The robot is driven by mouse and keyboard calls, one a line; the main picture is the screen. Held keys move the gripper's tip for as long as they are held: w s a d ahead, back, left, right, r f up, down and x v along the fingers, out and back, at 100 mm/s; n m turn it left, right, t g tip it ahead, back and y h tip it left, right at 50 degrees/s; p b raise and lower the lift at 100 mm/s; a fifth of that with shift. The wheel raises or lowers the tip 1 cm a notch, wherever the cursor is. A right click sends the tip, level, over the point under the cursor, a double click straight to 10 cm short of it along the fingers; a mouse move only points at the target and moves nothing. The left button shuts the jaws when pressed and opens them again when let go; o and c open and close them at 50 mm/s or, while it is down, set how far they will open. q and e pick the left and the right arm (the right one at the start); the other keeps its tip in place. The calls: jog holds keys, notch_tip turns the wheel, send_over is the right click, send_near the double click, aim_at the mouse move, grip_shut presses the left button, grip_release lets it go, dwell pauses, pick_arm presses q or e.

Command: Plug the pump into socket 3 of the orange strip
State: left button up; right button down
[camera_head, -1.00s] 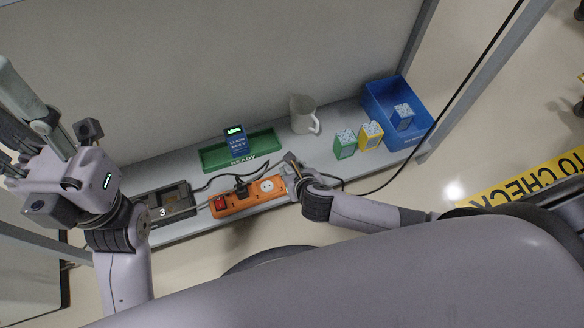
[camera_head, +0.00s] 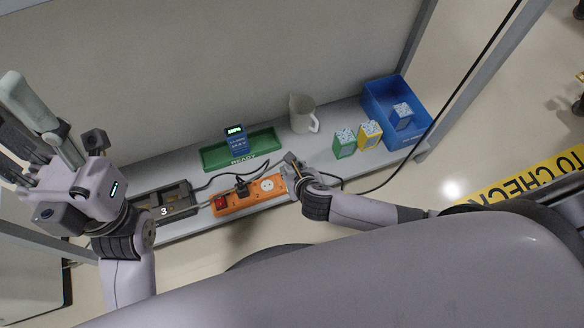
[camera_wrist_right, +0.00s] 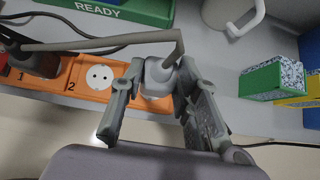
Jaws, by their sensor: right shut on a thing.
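The orange strip (camera_head: 238,203) lies along the shelf's front. Its left socket holds a black plug (camera_head: 241,186); the white socket marked 2 (camera_wrist_right: 98,77) is empty. My right gripper (camera_wrist_right: 158,92) is shut on a grey plug (camera_wrist_right: 158,76) with a grey cable, over the strip's right end. The gripper and plug hide the socket there, and I cannot tell whether the plug is seated. A blue device with a lit green display (camera_head: 235,133), apparently the pump, stands at the green READY tray (camera_head: 262,146). My left gripper (camera_head: 25,110) is raised at the far left, away from the strip.
A dark box marked 3 (camera_head: 178,206) sits left of the strip. A white jug (camera_head: 302,112), a green block (camera_head: 344,143), a yellow block (camera_head: 369,134) and a blue bin (camera_head: 381,103) stand to the right. Black cables run behind the strip.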

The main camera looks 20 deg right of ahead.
jog(key=shift+f+b, duration=0.55)
jog(key=shift+f, duration=0.55)
dwell(0.6)
jog(key=c, duration=1.1)
grip_release()
jog(key=v, duration=1.2)
jog(key=shift+a, duration=0.1)
